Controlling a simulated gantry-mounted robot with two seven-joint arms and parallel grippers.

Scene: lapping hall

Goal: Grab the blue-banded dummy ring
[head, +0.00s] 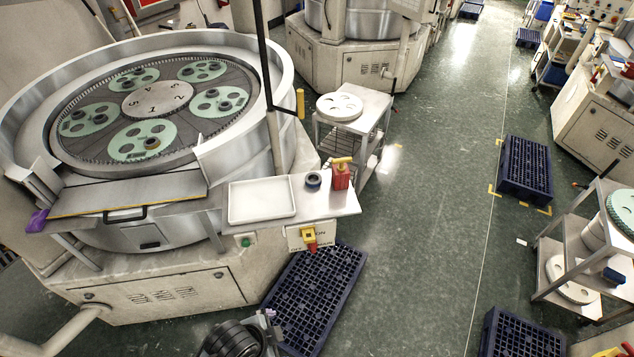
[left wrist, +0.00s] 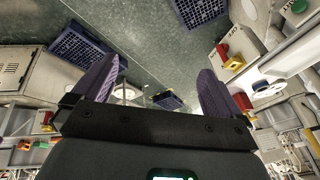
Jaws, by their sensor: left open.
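A small dark ring with a bluish band (head: 313,180) lies on the white side shelf (head: 340,207) of the near lapping machine, between a white tray and a red block. I take it as the blue-banded dummy ring. Other dark rings sit in the green carriers (head: 143,139) on the machine plate; their bands are too small to tell apart. My left gripper (left wrist: 160,68) is open and empty in the left wrist view, its purple-grey fingers apart over floor.
The white tray (head: 262,200) on the shelf looks empty. A red block with a yellow top (head: 341,173) stands right of the ring. A yellow-red switch (head: 309,238) hangs below the shelf edge. A dark blue floor grate (head: 318,297) lies beneath. The aisle floor (head: 432,230) is clear.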

